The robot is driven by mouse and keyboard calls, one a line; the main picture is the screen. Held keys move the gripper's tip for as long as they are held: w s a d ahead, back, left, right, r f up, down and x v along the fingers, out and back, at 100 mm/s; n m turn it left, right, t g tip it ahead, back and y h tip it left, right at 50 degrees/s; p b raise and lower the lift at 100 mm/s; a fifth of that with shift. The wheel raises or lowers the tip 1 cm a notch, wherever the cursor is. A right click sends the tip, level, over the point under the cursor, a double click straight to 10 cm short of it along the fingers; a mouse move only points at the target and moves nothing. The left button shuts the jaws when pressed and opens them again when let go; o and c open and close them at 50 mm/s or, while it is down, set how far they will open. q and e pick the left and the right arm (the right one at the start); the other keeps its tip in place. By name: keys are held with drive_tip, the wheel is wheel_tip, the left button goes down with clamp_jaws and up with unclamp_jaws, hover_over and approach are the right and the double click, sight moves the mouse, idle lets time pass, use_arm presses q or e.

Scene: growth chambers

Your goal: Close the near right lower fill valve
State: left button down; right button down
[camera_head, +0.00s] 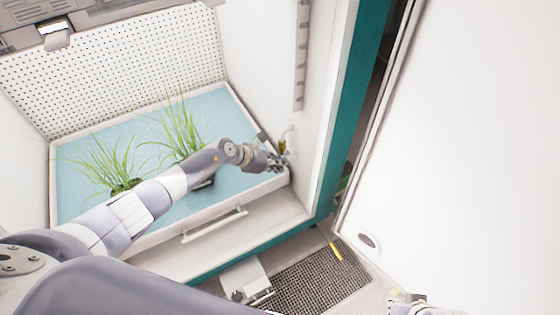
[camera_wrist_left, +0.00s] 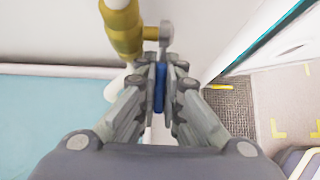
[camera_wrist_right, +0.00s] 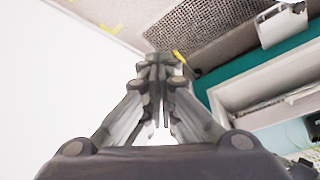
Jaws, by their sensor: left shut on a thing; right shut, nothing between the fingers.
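The fill valve (camera_wrist_left: 122,30) is a brass fitting on a pipe at the chamber's right wall, by the tray's near right corner. In the head view the valve (camera_head: 283,143) shows just beyond my left gripper (camera_head: 277,163). In the left wrist view my left gripper (camera_wrist_left: 161,85) is shut on the valve's blue handle (camera_wrist_left: 159,88), which lies between the fingers, beside and below the brass body. The right wrist view shows my right gripper (camera_wrist_right: 160,70) shut and empty, away from the valve. In the head view only a bit of the right arm shows at the bottom right.
The blue-floored tray (camera_head: 228,218) holds grassy plants (camera_head: 178,130) and has a front handle (camera_head: 215,224). My left arm reaches across it. A white door (camera_head: 470,150) stands open at the right.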

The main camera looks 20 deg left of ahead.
use_arm(q)
drive_tip(key=shift+s+a+r+g+y+p, duration=0.1)
drive_tip(key=shift+a+r+g+y+p, duration=0.1)
drive_tip(key=shift+r+g+y+p, duration=0.45)
drive_tip(key=shift+s+a+r+g+y+p, duration=0.1)
drive_tip(key=shift+a+r+g+y+p, duration=0.15)
drive_tip(key=shift+g+y+p, duration=0.8)
drive_tip(key=shift+s+a+r+g+y+p, duration=0.1)
drive_tip(key=shift+a+r+g+y+p, duration=0.1)
drive_tip(key=shift+r+g+y+p, duration=0.45)
use_arm(e)
wheel_tip(320, 180, down, 18)
drive_tip(key=s+d+g, duration=0.1)
drive_tip(key=s, duration=0.2)
drive_tip(key=shift+d, duration=0.15)
use_arm(q)
drive_tip(key=shift+f+g+y, duration=0.2)
drive_tip(key=shift+g+y, duration=0.05)
use_arm(e)
drive_tip(key=shift+w+r, duration=0.15)
